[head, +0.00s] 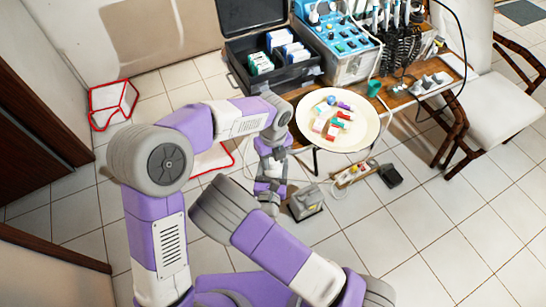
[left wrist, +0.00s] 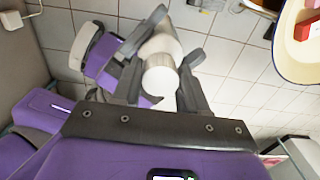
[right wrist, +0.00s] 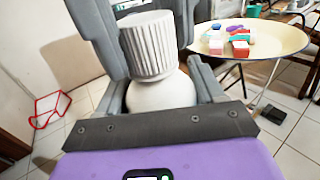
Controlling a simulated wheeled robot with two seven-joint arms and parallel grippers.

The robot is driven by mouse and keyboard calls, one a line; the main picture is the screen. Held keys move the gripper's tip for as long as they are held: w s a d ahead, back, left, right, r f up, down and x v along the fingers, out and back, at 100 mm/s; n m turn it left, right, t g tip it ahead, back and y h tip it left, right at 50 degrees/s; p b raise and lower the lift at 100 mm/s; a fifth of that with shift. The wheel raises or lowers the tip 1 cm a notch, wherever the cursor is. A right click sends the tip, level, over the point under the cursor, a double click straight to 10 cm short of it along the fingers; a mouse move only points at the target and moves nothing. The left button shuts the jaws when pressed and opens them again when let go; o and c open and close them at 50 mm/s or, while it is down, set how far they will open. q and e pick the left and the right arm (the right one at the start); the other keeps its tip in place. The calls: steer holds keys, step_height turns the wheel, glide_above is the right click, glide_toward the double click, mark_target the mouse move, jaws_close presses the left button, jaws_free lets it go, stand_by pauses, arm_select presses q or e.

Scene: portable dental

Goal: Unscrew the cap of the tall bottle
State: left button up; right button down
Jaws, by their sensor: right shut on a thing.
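The tall bottle (right wrist: 160,92) is white with a rounded shoulder and a ribbed white cap (right wrist: 150,45), still on its top. In the right wrist view my right gripper (right wrist: 162,82) is shut on the bottle body. The fingers of my left gripper (left wrist: 168,75) stand on either side of the white cap (left wrist: 160,82), with a narrow gap visible, so they look open. In the head view my left gripper (head: 268,148) is above my right gripper (head: 270,185), and the bottle between them is mostly hidden.
A round cream table (head: 370,133) with several small coloured items stands just right of the grippers. Behind are an open black case (head: 237,50) and a blue dental unit (head: 340,45). A grey pedal box (head: 306,203) is on the tiled floor. A red-framed stand (head: 112,103) is at left.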

arm_select(q)
steer(key=c, duration=0.7)
steer(key=o, duration=1.2)
steer(key=shift+c, duration=0.2)
step_height(320, 180, up, 4)
steer(key=shift+r, duration=0.25)
